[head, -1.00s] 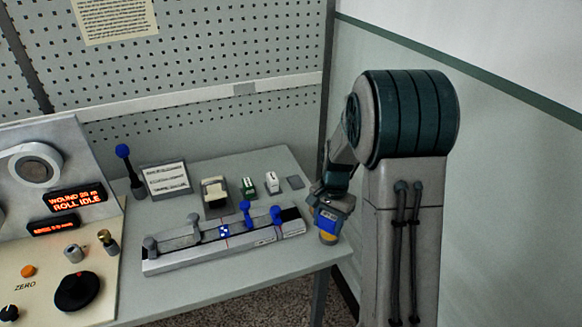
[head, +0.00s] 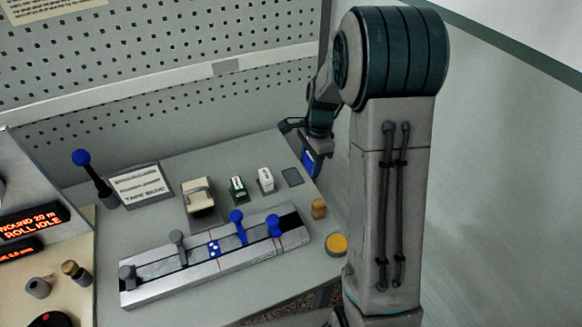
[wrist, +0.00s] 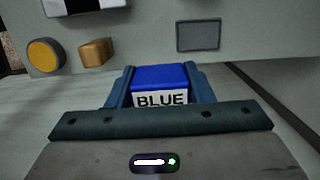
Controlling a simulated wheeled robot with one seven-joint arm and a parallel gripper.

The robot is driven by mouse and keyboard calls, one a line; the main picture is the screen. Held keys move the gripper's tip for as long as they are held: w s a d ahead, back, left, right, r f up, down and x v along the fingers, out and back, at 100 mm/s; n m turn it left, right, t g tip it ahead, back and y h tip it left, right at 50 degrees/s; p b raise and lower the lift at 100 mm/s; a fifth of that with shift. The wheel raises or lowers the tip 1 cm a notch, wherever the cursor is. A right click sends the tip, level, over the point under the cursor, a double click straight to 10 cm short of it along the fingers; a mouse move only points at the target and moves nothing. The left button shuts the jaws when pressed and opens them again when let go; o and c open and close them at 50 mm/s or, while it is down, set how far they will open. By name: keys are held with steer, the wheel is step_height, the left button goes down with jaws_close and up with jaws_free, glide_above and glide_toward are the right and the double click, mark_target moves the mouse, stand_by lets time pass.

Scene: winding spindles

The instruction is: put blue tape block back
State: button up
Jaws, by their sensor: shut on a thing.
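My gripper (wrist: 158,82) is shut on the blue tape block (wrist: 160,76), whose white label reads BLUE in the wrist view. In the head view the block (head: 308,161) hangs below my gripper at the table's right edge, partly hidden by it. A dark grey square pad (head: 292,177) lies empty at the right end of the row of blocks. It also shows ahead of the block and to its right in the wrist view (wrist: 198,36). A green block (head: 238,189) and a white block (head: 265,179) stand left of the pad.
A long metal rail (head: 215,255) with blue and grey knobs lies across the table. A tan block (head: 319,208) and a yellow round button (head: 337,244) are near the right edge. A cream block (head: 198,197) and a sign (head: 141,185) stand further left.

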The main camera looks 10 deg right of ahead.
steer(key=p, duration=0.2)
glide_above(290, 178)
steer(key=f, duration=0.4)
steer(key=shift+d, duration=0.25)
steer(key=shift+f+p, duration=0.3)
steer(key=shift+f, duration=1.75)
steer(key=shift+f, duration=0.2)
steer(key=o, duration=1)
steer(key=shift+r, duration=0.15)
